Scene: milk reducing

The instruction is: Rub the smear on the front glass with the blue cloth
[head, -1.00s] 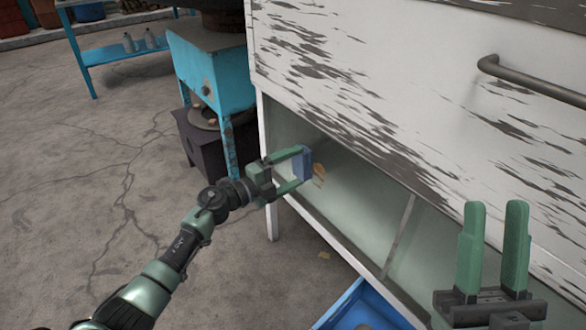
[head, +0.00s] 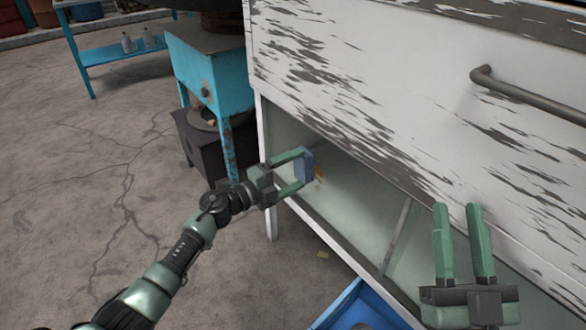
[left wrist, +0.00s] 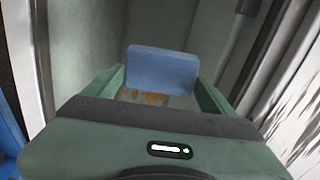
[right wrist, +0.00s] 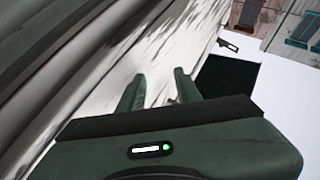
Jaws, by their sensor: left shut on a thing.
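The blue cloth (head: 304,166) is a folded block held between the fingers of my left gripper (head: 299,170), which is shut on it. It also shows in the left wrist view (left wrist: 162,70). The front glass (head: 350,205) is the pale pane under the white peeling panel. The smear (head: 319,174) is a small orange-brown patch on the glass, just right of the cloth and partly hidden behind it. In the left wrist view the smear (left wrist: 145,97) shows below the cloth. Whether the cloth touches the glass I cannot tell. My right gripper (head: 458,208) is open and empty before the white panel.
A blue crate (head: 350,305) stands on the floor below the glass. A metal handle bar (head: 530,98) sticks out from the white panel (head: 400,80). A turquoise stand (head: 215,80) is at the back left. The concrete floor at left is clear.

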